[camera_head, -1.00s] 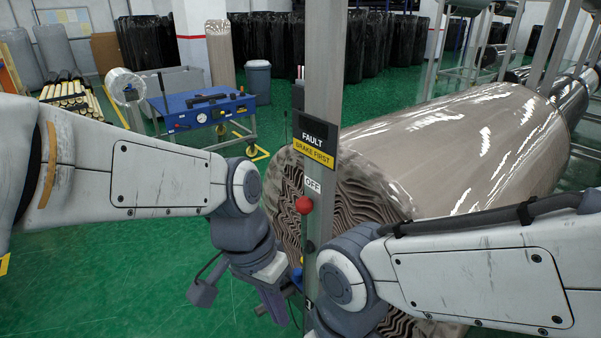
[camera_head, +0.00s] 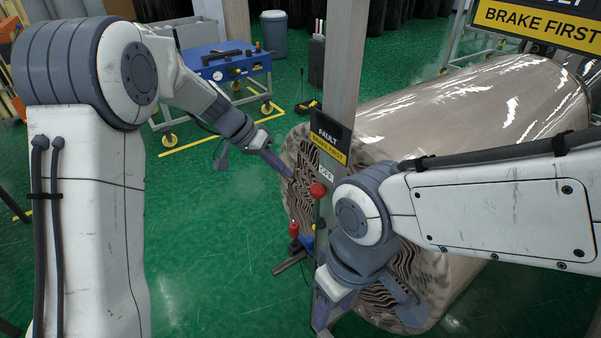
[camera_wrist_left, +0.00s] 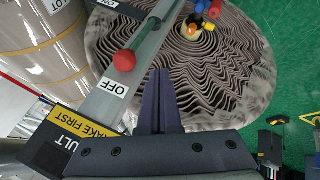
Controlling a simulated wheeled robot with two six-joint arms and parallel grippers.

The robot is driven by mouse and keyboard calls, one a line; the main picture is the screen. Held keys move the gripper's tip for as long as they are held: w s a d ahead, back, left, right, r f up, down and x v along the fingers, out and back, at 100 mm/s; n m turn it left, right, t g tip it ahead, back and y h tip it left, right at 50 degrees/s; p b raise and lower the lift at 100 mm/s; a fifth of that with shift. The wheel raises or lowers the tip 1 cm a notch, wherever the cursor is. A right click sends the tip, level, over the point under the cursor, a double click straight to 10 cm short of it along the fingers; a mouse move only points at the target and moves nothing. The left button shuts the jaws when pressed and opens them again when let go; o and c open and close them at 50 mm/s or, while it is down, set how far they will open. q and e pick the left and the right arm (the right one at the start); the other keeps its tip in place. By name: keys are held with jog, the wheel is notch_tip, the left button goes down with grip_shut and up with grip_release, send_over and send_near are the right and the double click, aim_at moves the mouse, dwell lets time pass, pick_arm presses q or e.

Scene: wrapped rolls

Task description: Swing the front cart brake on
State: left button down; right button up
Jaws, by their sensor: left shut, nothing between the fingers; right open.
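The brake lever ends in a red ball knob (camera_head: 318,190) on a grey post (camera_head: 341,70), just below a white OFF label (camera_head: 325,173). In the left wrist view, the red knob (camera_wrist_left: 124,60) sits beside the OFF label (camera_wrist_left: 113,87), and a dark green rod runs from it up and right. My left gripper (camera_head: 286,172) is shut and empty, just left of the post and apart from the knob. Its closed fingers (camera_wrist_left: 160,75) point toward the post in the wrist view. My right gripper (camera_head: 325,312) is low by the post, partly hidden by its own wrist.
A large wrapped roll (camera_head: 470,130) with a wavy end face lies behind the post. A red handle (camera_head: 293,229) and a blue part stand lower on the post's left. A blue cart (camera_head: 225,65) stands back left. Green floor (camera_head: 215,265) is clear at front left.

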pick_arm(q)
jog(key=d, duration=0.1)
jog(key=s+d+f+p, duration=0.1)
jog(key=d, duration=0.1)
jog(key=d+f+p, duration=0.1)
jog(key=shift+s+d, duration=0.25)
jog(key=shift+s, duration=0.1)
jog(key=shift+d, duration=0.1)
